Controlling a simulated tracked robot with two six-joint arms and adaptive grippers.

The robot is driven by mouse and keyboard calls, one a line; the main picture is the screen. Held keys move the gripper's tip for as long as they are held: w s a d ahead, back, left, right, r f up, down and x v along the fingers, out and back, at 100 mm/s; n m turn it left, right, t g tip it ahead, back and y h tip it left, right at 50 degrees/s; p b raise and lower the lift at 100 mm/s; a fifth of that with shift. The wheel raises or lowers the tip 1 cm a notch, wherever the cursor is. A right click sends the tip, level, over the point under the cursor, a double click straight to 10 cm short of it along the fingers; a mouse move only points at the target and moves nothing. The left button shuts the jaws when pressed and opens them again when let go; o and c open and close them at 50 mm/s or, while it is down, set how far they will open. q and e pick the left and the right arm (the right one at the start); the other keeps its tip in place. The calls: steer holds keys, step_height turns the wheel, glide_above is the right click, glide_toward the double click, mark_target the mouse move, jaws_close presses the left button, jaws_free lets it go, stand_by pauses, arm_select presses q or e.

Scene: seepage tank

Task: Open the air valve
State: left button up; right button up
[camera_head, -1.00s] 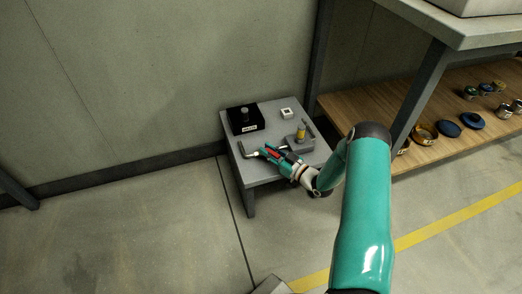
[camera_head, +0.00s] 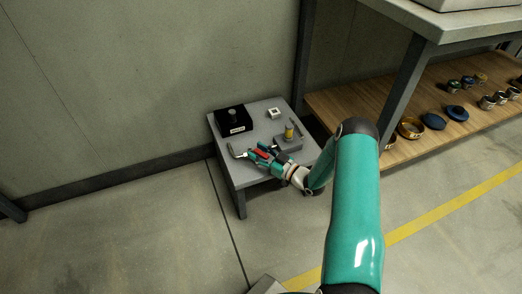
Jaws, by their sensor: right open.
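A small grey table (camera_head: 251,178) stands by the wall. On it is a black box (camera_head: 228,121) with a round grey knob on top and a white label on its front. A grey block (camera_head: 288,144) with an upright brass-yellow cylinder (camera_head: 289,131) sits to its right. A bent grey lever (camera_head: 236,152) shows at the table's left side, just left of my fingertips. No readable label shows which one is the air valve. My right gripper (camera_head: 254,154) is open, low over the table in front of the block; contact with the lever cannot be made out. My left gripper is out of view.
A small white square piece (camera_head: 274,113) lies at the table's back. A workbench with a wooden lower shelf (camera_head: 440,140) stands at the right, with several round parts on it. The floor left of the table is clear.

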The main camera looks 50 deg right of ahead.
steer(key=s+d, duration=0.1)
steer(key=s, duration=1)
steer(key=shift+s, duration=0.4)
steer(key=shift+d, duration=0.1)
